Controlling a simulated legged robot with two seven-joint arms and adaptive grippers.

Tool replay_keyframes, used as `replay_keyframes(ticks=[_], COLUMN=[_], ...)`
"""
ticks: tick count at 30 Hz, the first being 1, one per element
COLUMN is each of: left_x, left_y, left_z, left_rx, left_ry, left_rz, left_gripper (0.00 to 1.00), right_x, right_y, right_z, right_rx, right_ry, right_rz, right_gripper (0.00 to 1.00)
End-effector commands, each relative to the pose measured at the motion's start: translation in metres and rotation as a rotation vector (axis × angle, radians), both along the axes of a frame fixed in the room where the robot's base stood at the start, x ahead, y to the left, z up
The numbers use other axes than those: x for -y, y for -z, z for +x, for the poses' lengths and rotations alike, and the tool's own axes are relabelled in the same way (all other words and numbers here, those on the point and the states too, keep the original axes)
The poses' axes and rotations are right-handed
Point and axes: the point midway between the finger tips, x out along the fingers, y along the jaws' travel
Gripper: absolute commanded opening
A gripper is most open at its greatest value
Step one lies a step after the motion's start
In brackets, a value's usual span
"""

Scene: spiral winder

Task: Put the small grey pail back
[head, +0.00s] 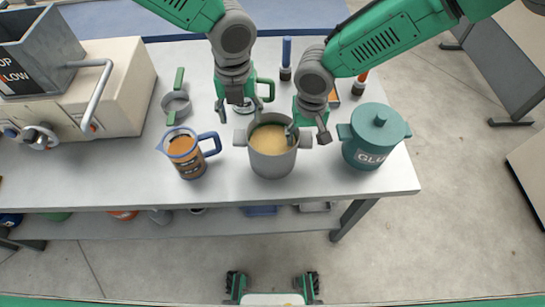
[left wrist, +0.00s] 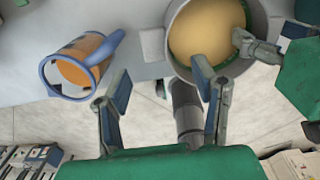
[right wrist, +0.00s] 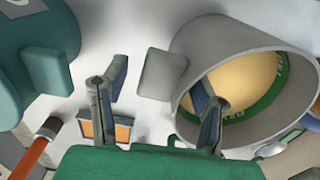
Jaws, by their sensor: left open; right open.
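The grey pail (head: 272,163) stands upright on the table, holding a tan filling with a green ring inside its rim. It has a tab handle on each side. My right gripper (head: 308,130) is open at the pail's right side. In the right wrist view one fingertip is over the pail's mouth and the other is outside, with the tab (right wrist: 160,75) showing between them. My left gripper (head: 240,104) is open and empty above and behind the pail's left side. In the left wrist view the pail (left wrist: 172,20) and its left tab (left wrist: 152,45) lie ahead of the fingers.
A blue-handled jug (head: 186,160) with orange-brown contents stands left of the pail. A teal glue pot (head: 376,140) stands close on the right. A small grey pan (head: 176,104) with green handle and a beige machine (head: 110,90) are further left. The table's front strip is clear.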

Motion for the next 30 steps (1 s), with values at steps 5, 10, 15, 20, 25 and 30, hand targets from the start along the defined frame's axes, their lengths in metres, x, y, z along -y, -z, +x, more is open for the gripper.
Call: replay_keyframes(ticks=[5, 10, 15, 20, 25, 30], left_x=[0.000, 0.000, -0.002, 0.000, 0.001, 0.001], left_y=[-0.025, -0.032, -0.032, -0.032, -0.032, -0.031], left_z=[0.001, 0.000, 0.000, 0.000, 0.000, 0.001], left_rx=[0.001, -0.002, -0.001, -0.001, -0.001, -0.001], left_ry=[0.000, 0.000, 0.000, 0.000, 0.000, 0.000], left_rz=[0.001, 0.000, -0.001, 0.001, 0.001, 0.002], left_gripper=[0.53, 0.53, 0.53, 0.53, 0.53, 0.53], right_x=[-0.001, -0.002, -0.002, 0.001, 0.003, 0.005], right_y=[0.000, -0.006, -0.033, -0.068, -0.099, -0.115], right_z=[0.000, 0.001, 0.002, 0.002, 0.002, 0.002], right_rx=[-0.001, 0.002, 0.005, 0.005, 0.003, 0.000], right_ry=[0.001, 0.001, 0.001, 0.000, 0.002, 0.001], right_rz=[-0.001, -0.002, -0.003, -0.001, 0.002, 0.002], right_gripper=[0.54, 0.54, 0.54, 0.54, 0.54, 0.54])
